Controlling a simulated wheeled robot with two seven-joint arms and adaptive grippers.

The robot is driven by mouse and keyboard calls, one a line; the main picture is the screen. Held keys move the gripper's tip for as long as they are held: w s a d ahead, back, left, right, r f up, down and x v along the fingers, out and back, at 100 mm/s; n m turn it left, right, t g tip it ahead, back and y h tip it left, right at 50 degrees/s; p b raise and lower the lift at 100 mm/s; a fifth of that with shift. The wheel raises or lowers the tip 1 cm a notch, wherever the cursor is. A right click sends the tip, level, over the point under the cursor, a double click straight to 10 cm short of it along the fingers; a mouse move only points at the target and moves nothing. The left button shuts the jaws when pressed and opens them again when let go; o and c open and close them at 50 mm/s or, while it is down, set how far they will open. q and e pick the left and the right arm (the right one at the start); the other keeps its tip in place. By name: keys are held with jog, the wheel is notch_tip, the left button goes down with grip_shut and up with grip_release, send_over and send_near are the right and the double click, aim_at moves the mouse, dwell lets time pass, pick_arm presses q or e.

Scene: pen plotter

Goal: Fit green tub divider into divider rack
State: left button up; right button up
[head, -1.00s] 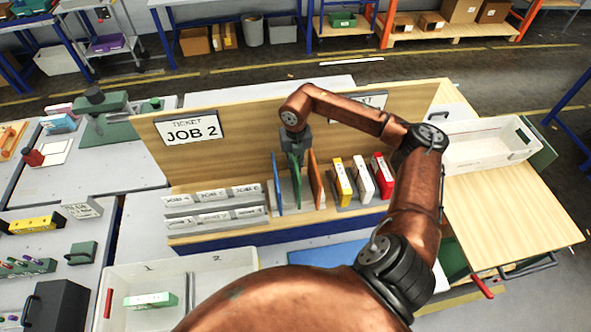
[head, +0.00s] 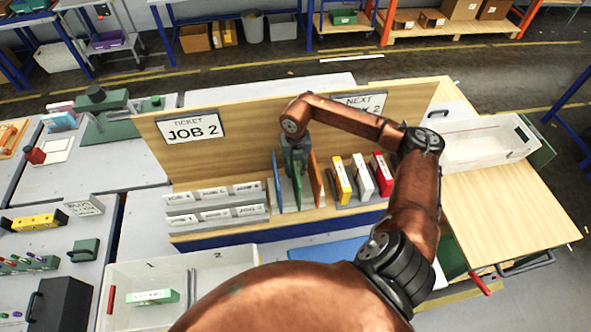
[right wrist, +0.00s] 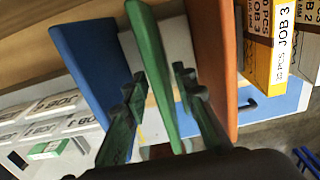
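The green tub divider (head: 297,188) stands upright in the divider rack (head: 287,207), between a blue divider (head: 278,185) and an orange divider (head: 315,180). My right gripper (head: 294,165) is over its upper part. In the right wrist view, the green divider (right wrist: 152,75) runs between the two fingers of my right gripper (right wrist: 160,85). The fingers are spread, with a visible gap on the right side, so the gripper looks open around it. The divider's lower end and its seat in the rack are hidden. My left gripper is not in view.
Yellow, white and red job boxes (head: 362,180) stand right of the rack. Small label holders (head: 213,203) are on its left. A wooden board with a JOB 2 ticket (head: 192,129) rises behind. A white two-compartment tub (head: 215,285) is in front.

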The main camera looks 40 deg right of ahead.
jog(key=shift+r, duration=0.2)
jog(key=shift+w+r, duration=0.1)
jog(key=shift+r, duration=0.3)
notch_tip(320, 180, up, 10)
jog(key=b, duration=0.3)
jog(key=shift+r, duration=0.6)
